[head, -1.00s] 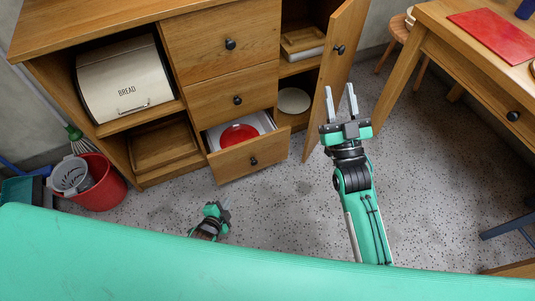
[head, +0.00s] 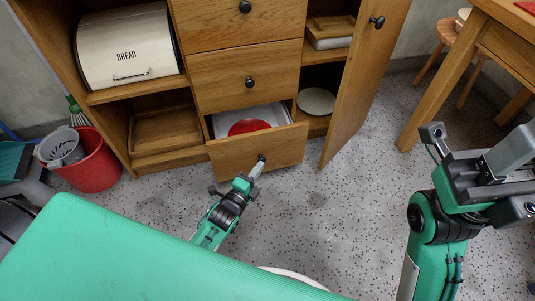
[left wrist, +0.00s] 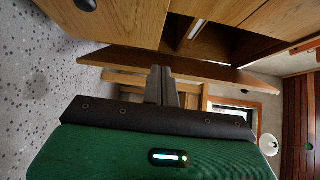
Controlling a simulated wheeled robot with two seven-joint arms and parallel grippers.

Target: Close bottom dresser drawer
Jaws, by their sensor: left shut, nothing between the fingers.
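The bottom dresser drawer (head: 225,160) stands partly open in the head view. Its wooden front has a dark knob (head: 261,158), and a red round item (head: 249,127) lies inside on something white. My left gripper (head: 257,167) is shut and empty, its fingertips at the drawer front close to the knob; whether they touch is unclear. In the left wrist view the shut fingers (left wrist: 161,72) reach up to a wooden panel edge (left wrist: 200,70). My right gripper (head: 475,145) is raised large at the right, its fingers apart, far from the drawer.
The dresser's right door (head: 362,80) stands open beside the drawer. A red bucket (head: 93,168) stands at the left, and a wooden table (head: 450,85) at the right. Speckled floor (head: 310,215) is free in front of the drawer.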

